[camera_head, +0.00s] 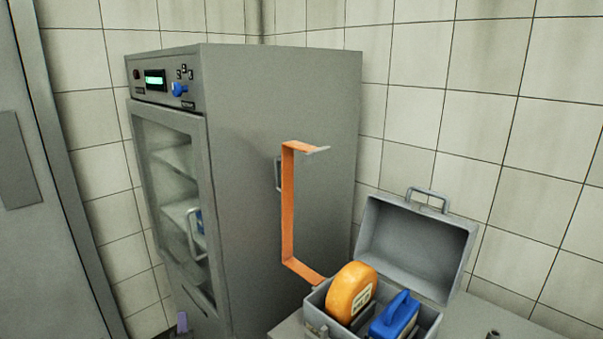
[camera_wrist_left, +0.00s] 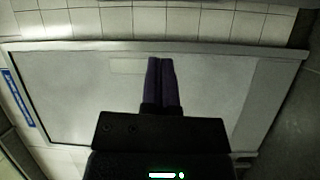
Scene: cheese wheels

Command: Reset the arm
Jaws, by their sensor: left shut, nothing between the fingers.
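My left gripper (camera_head: 182,319) shows only as purple fingertips at the bottom edge of the head view, low in front of the grey cabinet (camera_head: 275,110). The rest of that arm is out of the picture. In the left wrist view the two purple fingers of my left gripper (camera_wrist_left: 161,60) lie together, shut, with nothing between them. A large pale grey panel (camera_wrist_left: 75,95) lies behind them. My right gripper is in neither view.
The cabinet has a closed glass door (camera_head: 170,185) and a blue knob (camera_head: 179,89). A grey door (camera_head: 35,240) is at left.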

